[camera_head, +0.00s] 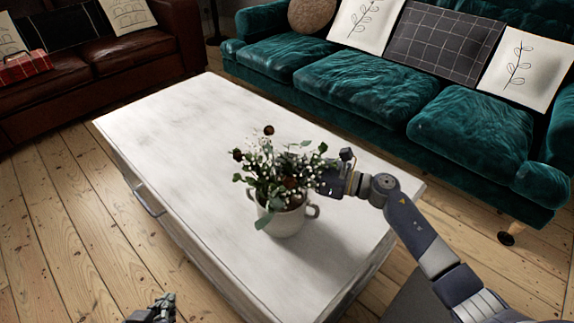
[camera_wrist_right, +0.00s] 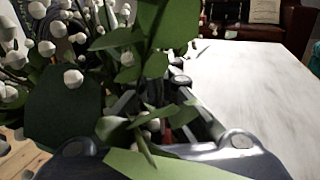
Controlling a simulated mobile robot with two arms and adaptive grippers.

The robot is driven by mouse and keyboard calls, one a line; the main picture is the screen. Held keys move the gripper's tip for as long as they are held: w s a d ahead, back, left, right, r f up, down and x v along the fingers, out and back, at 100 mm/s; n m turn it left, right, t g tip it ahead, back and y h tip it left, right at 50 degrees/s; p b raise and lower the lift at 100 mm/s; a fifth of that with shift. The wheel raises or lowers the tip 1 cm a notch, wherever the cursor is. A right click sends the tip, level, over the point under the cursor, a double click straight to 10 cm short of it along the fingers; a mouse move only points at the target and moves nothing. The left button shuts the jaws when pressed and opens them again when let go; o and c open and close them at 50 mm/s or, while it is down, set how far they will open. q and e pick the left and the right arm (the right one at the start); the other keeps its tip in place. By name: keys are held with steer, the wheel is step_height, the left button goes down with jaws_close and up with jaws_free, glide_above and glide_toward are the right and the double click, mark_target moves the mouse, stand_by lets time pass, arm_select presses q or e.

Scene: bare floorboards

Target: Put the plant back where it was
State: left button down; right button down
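The plant is a leafy bunch with small white buds and dark red flowers (camera_head: 278,172). It stands upright in a pale two-handled pot (camera_head: 287,222) on the white table (camera_head: 190,125). My right gripper (camera_head: 333,178) is at the right side of the foliage, above the pot's right handle. In the right wrist view, leaves and white buds (camera_wrist_right: 72,78) crowd around the right gripper (camera_wrist_right: 152,95) and cover its fingertips, so its grip is unclear. My left gripper (camera_head: 160,308) is low at the bottom edge, beside the table's left side, and only partly visible.
A green velvet sofa (camera_head: 365,85) with cushions stands behind the table. A brown leather sofa (camera_head: 130,70) is at the back left. The far left part of the tabletop is clear. Bare floorboards (camera_head: 60,220) lie left of the table.

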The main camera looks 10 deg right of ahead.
steer(key=shift+r, duration=0.25)
steer(key=c, duration=2.1)
jaws_free()
steer(key=shift+f, duration=0.3)
steer(key=o, duration=0.3)
steer(key=shift+r, duration=0.1)
